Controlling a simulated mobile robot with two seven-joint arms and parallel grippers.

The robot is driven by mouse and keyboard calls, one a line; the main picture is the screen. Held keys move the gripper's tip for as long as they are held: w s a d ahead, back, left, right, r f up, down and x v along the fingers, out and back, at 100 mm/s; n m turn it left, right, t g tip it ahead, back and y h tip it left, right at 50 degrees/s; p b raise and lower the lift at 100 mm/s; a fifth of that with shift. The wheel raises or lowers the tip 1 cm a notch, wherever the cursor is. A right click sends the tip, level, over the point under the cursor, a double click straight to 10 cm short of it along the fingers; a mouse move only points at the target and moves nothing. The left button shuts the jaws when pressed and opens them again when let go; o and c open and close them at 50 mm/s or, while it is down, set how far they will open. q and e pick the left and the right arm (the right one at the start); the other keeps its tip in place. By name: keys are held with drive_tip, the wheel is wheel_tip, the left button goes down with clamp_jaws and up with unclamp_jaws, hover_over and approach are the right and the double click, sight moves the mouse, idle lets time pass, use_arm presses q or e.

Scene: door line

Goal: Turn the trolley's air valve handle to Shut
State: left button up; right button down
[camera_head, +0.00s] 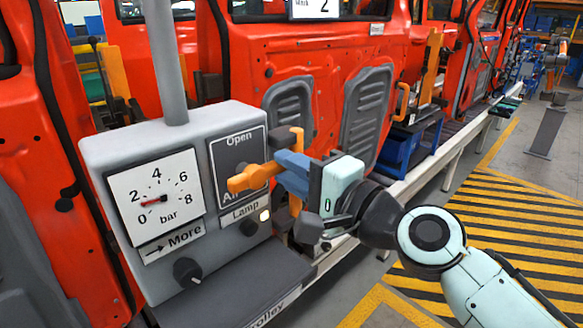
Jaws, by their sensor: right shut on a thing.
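The trolley's grey control box (100,160) stands at the left. Its dark valve plate (228,155) reads "Open" at the top and "Air" lower down, partly covered. An orange valve handle (245,179) crosses in front of the plate, its free-looking end towards the left. My right gripper (290,168) reaches in from the right, with blue and dark finger parts shut on the handle. My left gripper is not in view.
The pressure gauge (155,194) has its red needle near the low end. A grey shelf (235,290) juts out below. Red vehicle doors (330,60) stand close behind; striped floor (520,220) is clear at right.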

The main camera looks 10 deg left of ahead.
idle(0.3)
drive_tip(key=c, duration=1)
unclamp_jaws()
drive_tip(key=shift+o, duration=0.2)
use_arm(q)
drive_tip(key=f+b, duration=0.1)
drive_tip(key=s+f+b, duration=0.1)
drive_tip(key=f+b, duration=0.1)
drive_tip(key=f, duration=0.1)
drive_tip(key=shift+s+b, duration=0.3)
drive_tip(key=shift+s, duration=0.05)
use_arm(e)
drive_tip(key=v, duration=1.3)
drive_tip(key=shift+s+d, duration=0.15)
